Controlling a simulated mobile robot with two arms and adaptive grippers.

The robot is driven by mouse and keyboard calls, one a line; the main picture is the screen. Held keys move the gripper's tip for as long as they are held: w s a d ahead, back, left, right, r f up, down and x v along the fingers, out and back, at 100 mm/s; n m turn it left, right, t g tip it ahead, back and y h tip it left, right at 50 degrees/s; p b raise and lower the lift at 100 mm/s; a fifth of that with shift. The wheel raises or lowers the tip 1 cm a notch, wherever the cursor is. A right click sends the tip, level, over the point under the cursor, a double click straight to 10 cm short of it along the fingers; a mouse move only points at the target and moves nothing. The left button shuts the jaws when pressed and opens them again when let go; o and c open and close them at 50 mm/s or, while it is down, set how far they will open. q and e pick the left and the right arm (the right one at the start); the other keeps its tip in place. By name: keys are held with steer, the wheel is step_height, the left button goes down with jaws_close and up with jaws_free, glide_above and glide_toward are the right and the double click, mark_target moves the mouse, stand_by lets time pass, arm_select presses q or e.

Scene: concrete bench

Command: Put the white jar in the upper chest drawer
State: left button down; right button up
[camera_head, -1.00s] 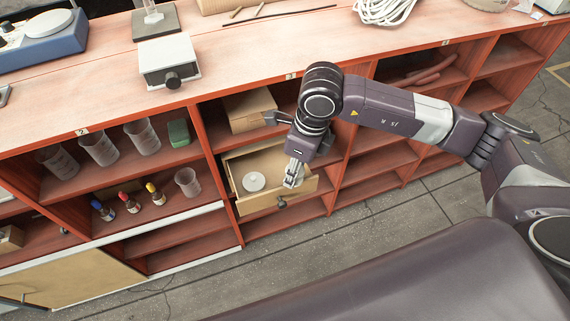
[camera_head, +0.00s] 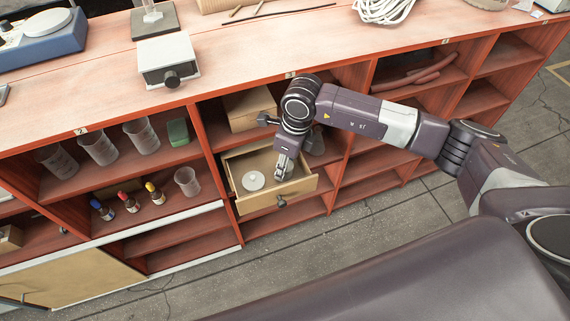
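A wooden chest (camera_head: 250,108) stands in a shelf bay, and one of its drawers (camera_head: 304,186) is pulled out with a dark knob on its front. The white jar (camera_head: 253,180) shows as a round white shape inside this drawer, left of its middle. My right gripper (camera_head: 281,174) points down over the right part of the drawer, to the right of the jar and apart from it. Its fingers are too small to tell whether they are open or shut. Whether another drawer lies below is not clear. My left gripper is out of view.
Beakers (camera_head: 141,136), a green block (camera_head: 178,132) and small bottles (camera_head: 155,193) fill the left bays. A white box (camera_head: 167,60) sits on the bench top. The floor in front is clear.

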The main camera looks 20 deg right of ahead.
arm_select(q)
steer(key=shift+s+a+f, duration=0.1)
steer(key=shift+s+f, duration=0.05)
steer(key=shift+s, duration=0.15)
arm_select(e)
steer(key=o, duration=0.8)
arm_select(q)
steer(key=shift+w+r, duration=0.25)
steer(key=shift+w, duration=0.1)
arm_select(e)
steer(key=o, duration=0.3)
steer(key=shift+o, duration=0.2)
steer(key=shift+r, duration=0.1)
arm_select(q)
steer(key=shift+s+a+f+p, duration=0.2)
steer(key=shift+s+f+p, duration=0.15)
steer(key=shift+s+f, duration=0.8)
arm_select(e)
step_height(320, 180, up, 12)
steer(key=s+d, duration=0.1)
steer(key=shift+s+d, duration=0.15)
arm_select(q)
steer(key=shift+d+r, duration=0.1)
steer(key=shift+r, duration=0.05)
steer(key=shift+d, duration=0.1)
